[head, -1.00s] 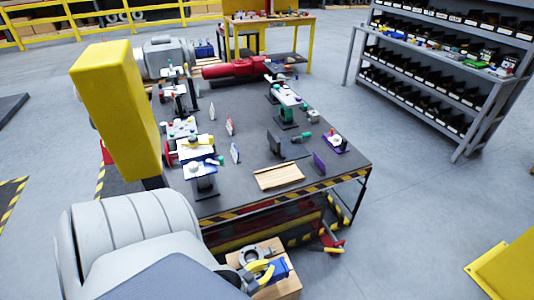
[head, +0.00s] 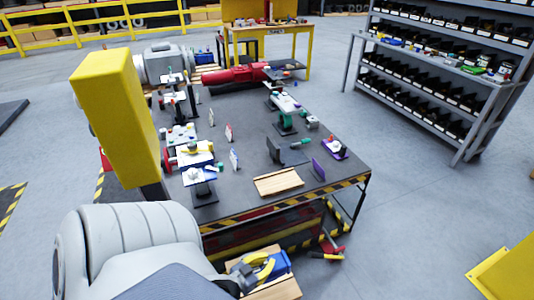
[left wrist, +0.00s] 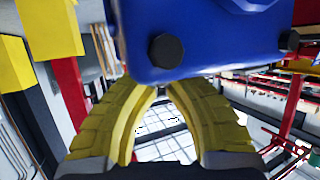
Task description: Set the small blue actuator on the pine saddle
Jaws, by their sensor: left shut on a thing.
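The small blue actuator (head: 278,264) is at the bottom of the head view, held in the yellow fingers of my left gripper (head: 262,271). In the left wrist view, the actuator (left wrist: 215,45) fills the top middle, with a dark hex bolt on its face. The yellow fingertips (left wrist: 160,88) close in just beneath it, and their contact is partly hidden. The pine saddle (head: 278,183) is a pale grooved wooden block lying empty near the front edge of the dark table. My right gripper is not in view.
A wooden stand (head: 285,287) is below the actuator; I cannot tell whether they touch. The dark table (head: 240,200) has a striped front edge. A dark upright plate (head: 274,150) and a purple plate (head: 318,169) stand near the saddle. Tools (head: 330,247) lie on the floor.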

